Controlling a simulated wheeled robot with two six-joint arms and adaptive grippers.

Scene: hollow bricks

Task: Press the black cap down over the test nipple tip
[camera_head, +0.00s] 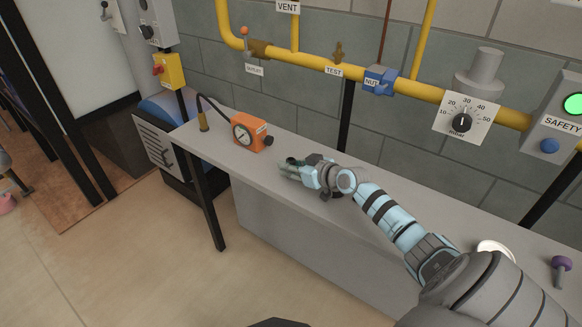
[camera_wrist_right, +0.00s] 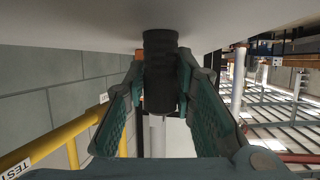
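The black cap (camera_wrist_right: 160,75) is a ribbed dark cylinder between the two fingers of my right gripper (camera_wrist_right: 161,75) in the right wrist view. That view is upside down, and the cap's end meets the pale bench surface. The fingers flank the cap closely; whether both press on it is unclear. In the head view the right gripper (camera_head: 291,168) lies low over the bench and mostly hides the cap. The test nipple (camera_head: 338,50) is a small brass fitting on the yellow pipe above the TEST label, apart from the gripper. My left gripper is out of view.
The grey bench (camera_head: 240,175) carries an orange gauge box (camera_head: 251,132) with a black hose, left of the gripper. A purple knobbed object (camera_head: 561,268) stands at the bench's right.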

